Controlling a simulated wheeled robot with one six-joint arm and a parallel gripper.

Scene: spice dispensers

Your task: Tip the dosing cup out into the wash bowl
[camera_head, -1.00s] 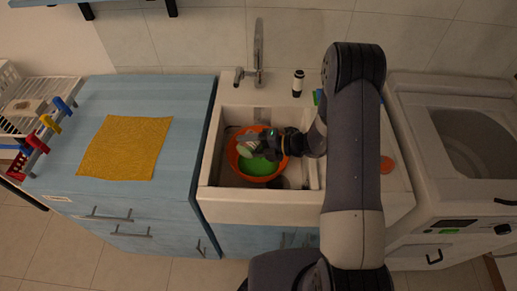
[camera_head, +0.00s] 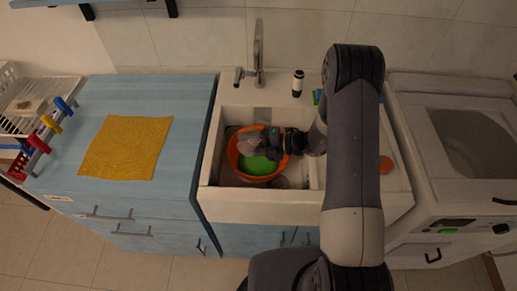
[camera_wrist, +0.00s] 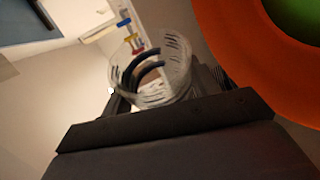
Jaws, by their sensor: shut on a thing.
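My gripper (camera_head: 268,143) reaches in from the right over the wash bowl and is shut on the dosing cup. The dosing cup is clear with dark marks. In the wrist view the cup (camera_wrist: 152,72) sits between my fingers, tilted, and I see the background through it; no contents show in it. In the head view the cup (camera_head: 248,143) is a pale, see-through shape above the bowl. The orange wash bowl (camera_head: 234,164) stands in the sink with green inside. Its orange rim (camera_wrist: 232,50) fills the upper right of the wrist view.
The white sink (camera_head: 258,204) surrounds the bowl, with a tap (camera_head: 259,55) behind and a dark-capped bottle (camera_head: 298,83) on its back ledge. A yellow cloth (camera_head: 125,147) lies on the blue counter at left. A rack (camera_head: 42,140) with coloured dispensers stands at its left edge.

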